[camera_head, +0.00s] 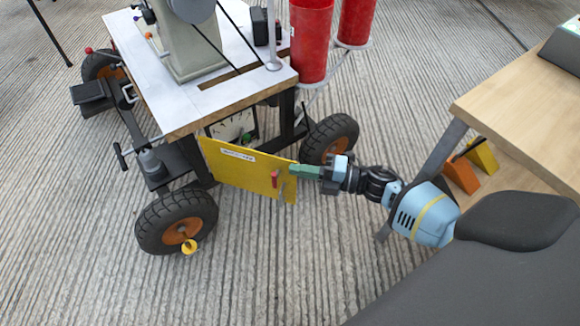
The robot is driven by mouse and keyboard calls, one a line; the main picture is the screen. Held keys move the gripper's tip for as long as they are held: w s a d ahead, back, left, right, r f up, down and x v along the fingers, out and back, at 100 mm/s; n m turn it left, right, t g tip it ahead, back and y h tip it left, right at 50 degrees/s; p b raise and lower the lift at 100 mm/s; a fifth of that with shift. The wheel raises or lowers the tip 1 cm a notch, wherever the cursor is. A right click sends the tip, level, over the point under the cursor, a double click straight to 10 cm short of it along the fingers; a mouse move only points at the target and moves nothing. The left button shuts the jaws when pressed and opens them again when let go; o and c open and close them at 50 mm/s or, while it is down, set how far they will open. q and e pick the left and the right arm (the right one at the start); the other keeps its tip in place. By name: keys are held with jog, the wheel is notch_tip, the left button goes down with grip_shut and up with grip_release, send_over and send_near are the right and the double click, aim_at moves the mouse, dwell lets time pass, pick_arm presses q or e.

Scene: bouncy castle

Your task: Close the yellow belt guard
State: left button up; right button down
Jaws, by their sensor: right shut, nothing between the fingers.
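The yellow belt guard (235,168) is a flat yellow panel with a white label, low on the near side of the wheeled machine cart. It stands swung out at an angle from the cart, with a small red handle (275,180) near its right end. My right gripper (292,170) comes in from the right, its green fingers shut with nothing between them. The fingertips are at the panel's right end, just above and right of the red handle; I cannot tell whether they touch it. My left gripper is not in view.
The cart (240,97) has a pale top and black wheels (176,219) with orange hubs. Red cylinders (311,40) stand at its right corner. A wooden table (525,100) is at the right, with orange and yellow wedges (461,174) beneath its edge. The ribbed floor in front is clear.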

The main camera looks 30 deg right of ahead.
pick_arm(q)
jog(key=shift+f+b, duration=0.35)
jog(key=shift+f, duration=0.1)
pick_arm(e)
jog(key=shift+w+d, duration=0.65)
jog(key=shift+d, duration=0.1)
pick_arm(q)
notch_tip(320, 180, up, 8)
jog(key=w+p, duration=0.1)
jog(key=p, duration=0.6)
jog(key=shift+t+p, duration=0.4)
pick_arm(e)
jog(key=s+a+r, duration=0.2)
jog(key=s+a, duration=0.1)
jog(key=s, duration=0.4)
jog(key=s+a+r, duration=0.3)
jog(key=s, duration=0.4)
jog(key=shift+s+a, duration=0.25)
jog(key=shift+s, duration=0.1)
